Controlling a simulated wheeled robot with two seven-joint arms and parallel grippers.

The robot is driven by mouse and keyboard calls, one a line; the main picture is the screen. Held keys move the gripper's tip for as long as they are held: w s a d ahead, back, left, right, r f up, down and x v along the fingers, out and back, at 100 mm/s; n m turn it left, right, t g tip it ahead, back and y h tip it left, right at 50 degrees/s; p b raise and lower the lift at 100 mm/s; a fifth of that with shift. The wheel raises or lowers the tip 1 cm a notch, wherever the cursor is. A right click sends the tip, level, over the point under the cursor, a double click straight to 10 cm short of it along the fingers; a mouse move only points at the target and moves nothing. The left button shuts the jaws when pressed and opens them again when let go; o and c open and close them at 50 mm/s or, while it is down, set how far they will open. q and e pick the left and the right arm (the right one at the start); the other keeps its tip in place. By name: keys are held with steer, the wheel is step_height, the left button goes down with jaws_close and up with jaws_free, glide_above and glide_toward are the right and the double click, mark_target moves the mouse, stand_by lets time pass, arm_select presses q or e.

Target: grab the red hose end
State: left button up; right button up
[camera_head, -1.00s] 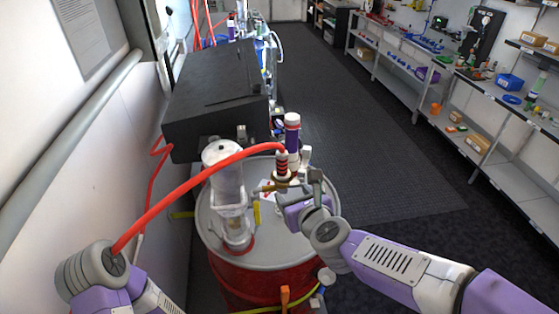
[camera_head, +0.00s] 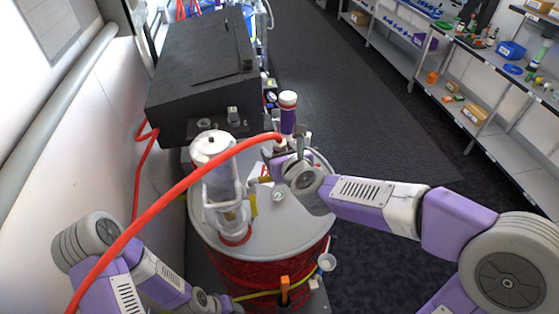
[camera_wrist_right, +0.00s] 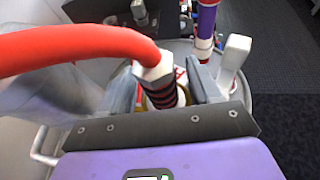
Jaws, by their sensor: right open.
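The red hose (camera_head: 180,187) arches over the drum from the lower left. Its end (camera_head: 280,140) comes down at the drum's back right, largely hidden by my right gripper (camera_head: 287,152). In the right wrist view, the hose end (camera_wrist_right: 158,82) is a white hex fitting above a red-and-black ribbed section. My right gripper (camera_wrist_right: 165,88) is open, with one finger on each side of this fitting. I cannot tell whether either finger touches it. My left arm shows at the lower left, but its gripper is out of view.
The red drum (camera_head: 265,275) has a grey lid holding a clear cylinder (camera_head: 218,180) and a purple-and-white tube (camera_head: 288,112). A black box (camera_head: 205,75) stands behind. A wall runs along the left. Floor is clear to the right, before the shelves (camera_head: 500,110).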

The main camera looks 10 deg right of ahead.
steer(key=shift+x, duration=0.85)
steer(key=shift+r, duration=0.1)
jaws_close()
